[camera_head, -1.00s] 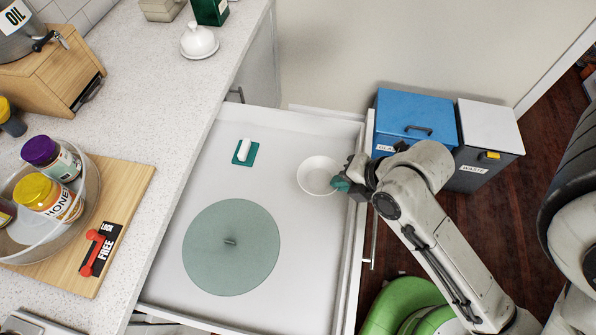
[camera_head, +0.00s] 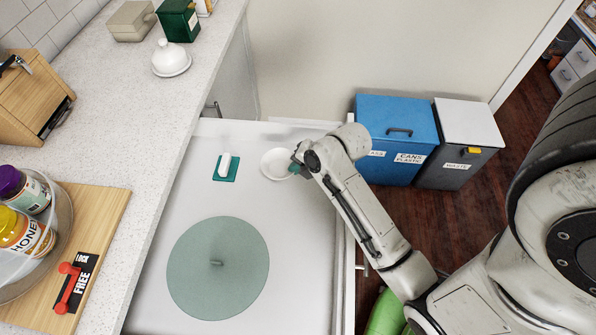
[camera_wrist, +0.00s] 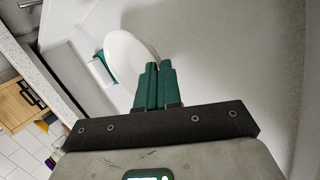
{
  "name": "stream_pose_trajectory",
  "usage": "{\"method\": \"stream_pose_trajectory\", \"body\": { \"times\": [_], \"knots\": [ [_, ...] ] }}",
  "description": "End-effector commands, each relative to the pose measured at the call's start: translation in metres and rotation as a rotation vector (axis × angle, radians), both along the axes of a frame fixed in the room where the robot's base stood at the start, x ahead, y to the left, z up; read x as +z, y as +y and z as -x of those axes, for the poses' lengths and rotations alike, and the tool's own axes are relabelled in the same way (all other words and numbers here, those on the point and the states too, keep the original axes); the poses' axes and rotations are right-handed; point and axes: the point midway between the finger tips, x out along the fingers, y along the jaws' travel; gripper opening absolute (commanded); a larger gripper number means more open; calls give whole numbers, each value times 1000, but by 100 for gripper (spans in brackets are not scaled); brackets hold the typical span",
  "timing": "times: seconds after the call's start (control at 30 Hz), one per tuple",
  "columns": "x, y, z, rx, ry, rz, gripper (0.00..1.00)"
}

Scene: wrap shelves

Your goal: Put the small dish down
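The small white dish (camera_head: 276,164) is at the far end of the open white drawer (camera_head: 190,205), right of a small teal pad with a white piece. My gripper (camera_head: 296,168) is at the dish's right rim. In the wrist view the teal fingers (camera_wrist: 158,84) are nearly together at the edge of the dish (camera_wrist: 128,50), shut on its rim. The dish seems to be over the drawer floor; I cannot tell whether it touches it.
A round grey-green glass lid (camera_head: 217,275) lies in the near part of the drawer. The teal pad (camera_head: 226,167) lies left of the dish. The counter (camera_head: 130,130) runs along the left. Blue (camera_head: 395,130) and grey (camera_head: 460,150) bins stand to the right.

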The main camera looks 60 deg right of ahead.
Motion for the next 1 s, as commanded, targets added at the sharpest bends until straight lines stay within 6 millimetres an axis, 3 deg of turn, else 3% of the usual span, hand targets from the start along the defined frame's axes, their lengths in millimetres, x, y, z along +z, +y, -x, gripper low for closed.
{"method": "stream_pose_trajectory", "body": {
  "times": [0.13,0.27,0.43,0.57,0.87,1.0],
  "knots": [
    [-21,0,2,-2,3,-2,0],
    [-29,1,1,-1,1,-1,0],
    [-29,1,1,0,1,0,0],
    [-29,1,1,-1,1,-1,16],
    [-27,1,3,-1,1,-1,16],
    [-14,1,11,-1,-1,2,16]
  ]
}}
